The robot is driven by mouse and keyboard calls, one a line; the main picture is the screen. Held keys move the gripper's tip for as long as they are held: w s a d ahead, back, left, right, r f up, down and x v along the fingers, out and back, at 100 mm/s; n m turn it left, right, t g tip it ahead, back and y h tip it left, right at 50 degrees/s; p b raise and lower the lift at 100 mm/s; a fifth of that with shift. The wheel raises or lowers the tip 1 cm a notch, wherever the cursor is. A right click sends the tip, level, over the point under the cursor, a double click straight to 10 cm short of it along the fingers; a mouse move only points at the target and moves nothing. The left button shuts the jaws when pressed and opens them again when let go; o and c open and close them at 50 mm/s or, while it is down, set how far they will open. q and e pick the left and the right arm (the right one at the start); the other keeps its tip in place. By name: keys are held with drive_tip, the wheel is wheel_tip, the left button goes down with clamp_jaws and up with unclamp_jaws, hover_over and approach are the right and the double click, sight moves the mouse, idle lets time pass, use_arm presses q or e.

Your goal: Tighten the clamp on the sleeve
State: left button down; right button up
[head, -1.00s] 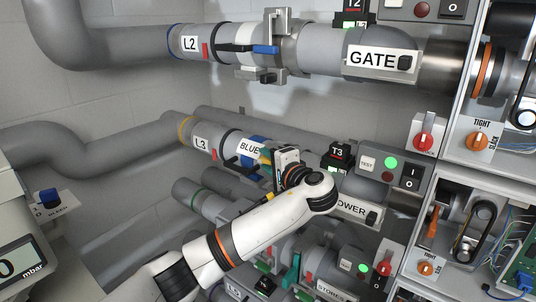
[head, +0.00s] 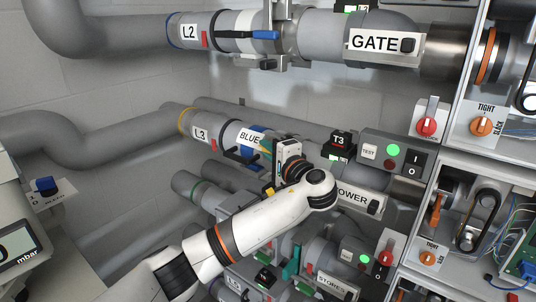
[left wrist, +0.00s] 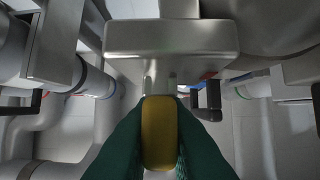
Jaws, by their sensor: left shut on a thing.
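My left gripper (left wrist: 159,140) has green fingers and is shut on a yellow handle (left wrist: 159,130) in the left wrist view. The handle sits below a grey metal clamp body (left wrist: 172,38). The gripper body and arm hide most of the clamp and the sleeve there, so I cannot tell how tight the clamp is. My right gripper is not in view.
A T3 box (head: 338,145) and a switch panel with a green light (head: 393,150) stand to the right. More pipes lie close below my arm.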

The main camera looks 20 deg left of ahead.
use_arm(q)
drive_tip(key=c, duration=1.5)
unclamp_jaws()
drive_tip(key=shift+o, duration=0.2)
drive_tip(key=shift+s+d+f, duration=0.1)
drive_tip(key=shift+s+d, duration=0.05)
drive_tip(key=shift+d, duration=0.05)
drive_tip(key=b+v, duration=0.6)
drive_tip(key=v, duration=0.5)
drive_tip(key=shift+s+d, duration=0.2)
drive_tip(key=shift+s, duration=0.05)
